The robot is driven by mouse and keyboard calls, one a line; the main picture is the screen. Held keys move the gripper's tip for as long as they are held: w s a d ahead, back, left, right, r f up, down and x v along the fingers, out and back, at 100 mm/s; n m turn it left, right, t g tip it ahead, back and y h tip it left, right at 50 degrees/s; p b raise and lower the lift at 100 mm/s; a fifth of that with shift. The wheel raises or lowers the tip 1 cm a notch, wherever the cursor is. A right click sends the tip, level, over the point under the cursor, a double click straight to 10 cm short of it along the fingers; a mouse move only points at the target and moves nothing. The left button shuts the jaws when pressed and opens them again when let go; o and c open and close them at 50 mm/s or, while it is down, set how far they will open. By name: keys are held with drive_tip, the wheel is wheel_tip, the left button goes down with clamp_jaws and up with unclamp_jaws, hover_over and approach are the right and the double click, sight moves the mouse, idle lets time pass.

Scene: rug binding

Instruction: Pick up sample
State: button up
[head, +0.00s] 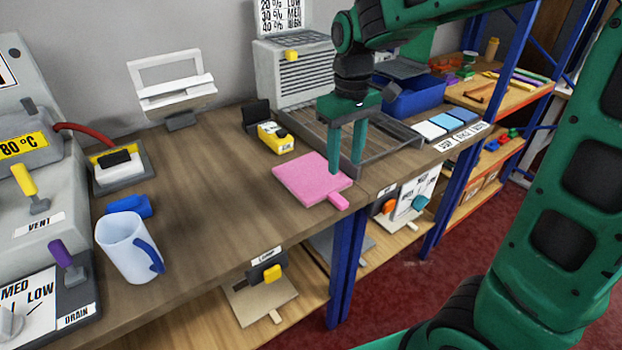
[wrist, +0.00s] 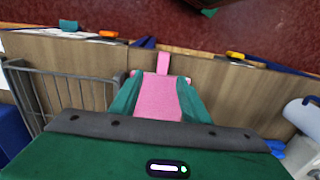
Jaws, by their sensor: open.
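The sample is most likely the flat pink square piece (head: 308,178) with a small pink tab at its front corner; it lies on the wooden bench near the front edge. My gripper (head: 346,170) points down at the right part of the pink piece, its two green fingers apart. In the wrist view the pink piece (wrist: 160,97) shows between the fingers, its tab pointing to the bench edge. My gripper (wrist: 160,88) is open there. I cannot tell whether the fingertips touch the piece.
A grey wire rack (head: 390,157) stands close to the right of my gripper. A yellow device (head: 276,138) sits behind the pink piece. A white jug (head: 127,247) with a blue handle stands at the left front. The bench between is clear.

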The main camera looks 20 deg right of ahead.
hover_over(337, 197)
drive_tip(key=f, duration=0.5)
drive_tip(key=shift+s+d+f, duration=0.1)
drive_tip(key=shift+d+f, duration=0.2)
drive_tip(key=shift+d, duration=0.05)
drive_tip(key=shift+a+f, duration=0.2)
drive_tip(key=shift+f, duration=1.1)
drive_tip(key=shift+a+f, duration=0.15)
drive_tip(key=shift+f, duration=1.15)
clamp_jaws()
